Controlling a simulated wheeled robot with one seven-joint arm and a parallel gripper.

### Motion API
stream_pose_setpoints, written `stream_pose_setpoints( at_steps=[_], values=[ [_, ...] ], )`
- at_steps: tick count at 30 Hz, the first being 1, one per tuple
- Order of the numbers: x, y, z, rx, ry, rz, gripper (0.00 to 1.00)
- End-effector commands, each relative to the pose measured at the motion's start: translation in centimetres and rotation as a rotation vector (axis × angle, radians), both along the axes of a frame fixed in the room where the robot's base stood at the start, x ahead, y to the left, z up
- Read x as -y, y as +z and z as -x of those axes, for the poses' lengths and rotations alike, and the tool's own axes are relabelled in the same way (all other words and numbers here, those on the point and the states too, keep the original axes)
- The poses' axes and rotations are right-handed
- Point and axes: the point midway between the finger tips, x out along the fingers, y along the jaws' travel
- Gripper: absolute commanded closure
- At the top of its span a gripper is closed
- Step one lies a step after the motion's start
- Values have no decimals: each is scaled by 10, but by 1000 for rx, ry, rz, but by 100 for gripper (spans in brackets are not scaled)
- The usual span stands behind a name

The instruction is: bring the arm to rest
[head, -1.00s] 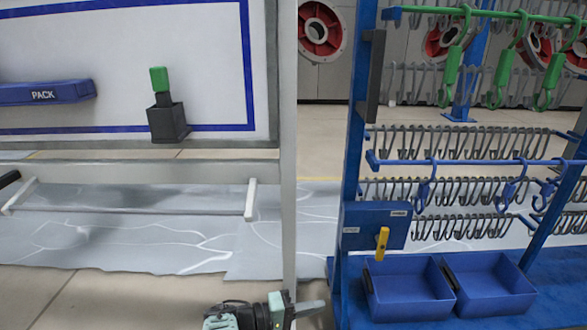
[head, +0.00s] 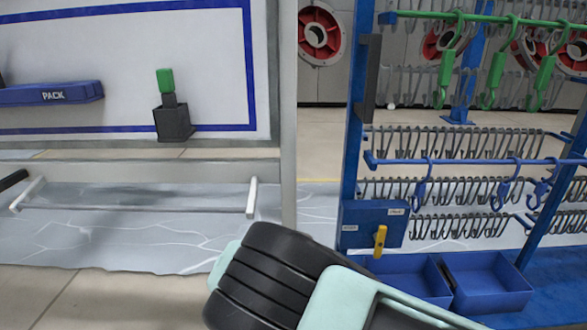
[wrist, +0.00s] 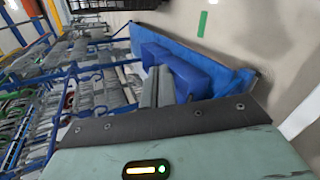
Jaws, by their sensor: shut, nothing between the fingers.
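My gripper (wrist: 158,88) shows in the wrist view, with its two grey fingers closed together and nothing between them. Behind the fingertips in that view are the blue bins (wrist: 182,75) on the rack's blue base; the fingers appear apart from them. In the head view my arm, black ridged and mint green, rises from the bottom edge at the centre and right. It covers part of the blue bins there. The fingers cannot be made out in the head view.
A blue rack (head: 353,120) with green hooks (head: 494,75), blue hooks (head: 507,190) and a yellow lever (head: 380,241) stands right. Blue bins (head: 487,283) sit low on it. A white board (head: 120,50) with a blue PACK tray (head: 50,94) and a black holder (head: 173,123) stands left.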

Motion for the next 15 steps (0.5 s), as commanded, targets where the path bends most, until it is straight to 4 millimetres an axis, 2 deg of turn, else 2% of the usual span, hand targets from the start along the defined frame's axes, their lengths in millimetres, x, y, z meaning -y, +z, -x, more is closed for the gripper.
stream_pose_setpoints(
  at_steps=[3,8,15],
  values=[
    [8,20,12,-98,-65,-158,100],
    [10,50,38,-221,-103,-391,100],
    [6,110,83,-327,-67,-721,100]
  ],
)
